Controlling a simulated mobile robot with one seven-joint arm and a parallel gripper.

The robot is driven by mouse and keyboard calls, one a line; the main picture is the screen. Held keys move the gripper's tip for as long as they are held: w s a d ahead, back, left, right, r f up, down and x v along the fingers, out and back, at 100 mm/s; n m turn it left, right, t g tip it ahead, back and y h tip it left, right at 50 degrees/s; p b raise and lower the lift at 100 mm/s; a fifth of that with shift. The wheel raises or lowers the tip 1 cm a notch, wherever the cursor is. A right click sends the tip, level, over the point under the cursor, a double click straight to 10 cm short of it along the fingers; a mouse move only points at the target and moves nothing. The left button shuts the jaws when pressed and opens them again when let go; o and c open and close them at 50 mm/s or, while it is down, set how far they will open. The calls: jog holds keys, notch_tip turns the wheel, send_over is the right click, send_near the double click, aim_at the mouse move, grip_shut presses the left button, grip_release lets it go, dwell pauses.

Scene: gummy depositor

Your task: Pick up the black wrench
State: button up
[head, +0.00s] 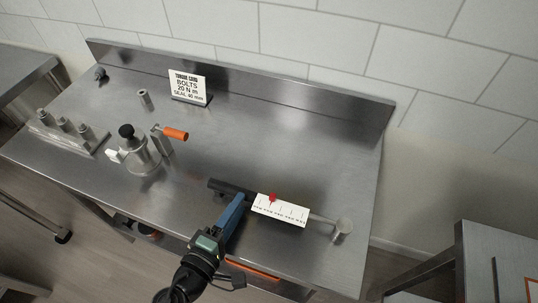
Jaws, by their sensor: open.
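The wrench lies along the front right of the steel table. It has a black handle (222,187) at its left end, a grey shaft (322,218) and a round metal end piece (342,227). A white scale plate (280,210) with a red pointer covers its middle. My gripper (238,199), with blue fingers, reaches in from the front, and its tips are at the right part of the black handle. It is open. The fingers overlap in this view, so I cannot tell whether they touch or straddle the handle.
A metal depositor (140,154) with a black knob and an orange handle (175,134) stands left of the wrench. A block of metal cylinders (68,134) is farther left. A torque card (188,88) stands at the back. The table's back right is clear.

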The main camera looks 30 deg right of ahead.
aim_at(247, 195)
jog(key=p+x, duration=0.1)
jog(key=x, duration=0.3)
jog(key=shift+w+d, duration=0.15)
jog(key=shift+d, duration=0.15)
grip_shut()
dwell(1.1)
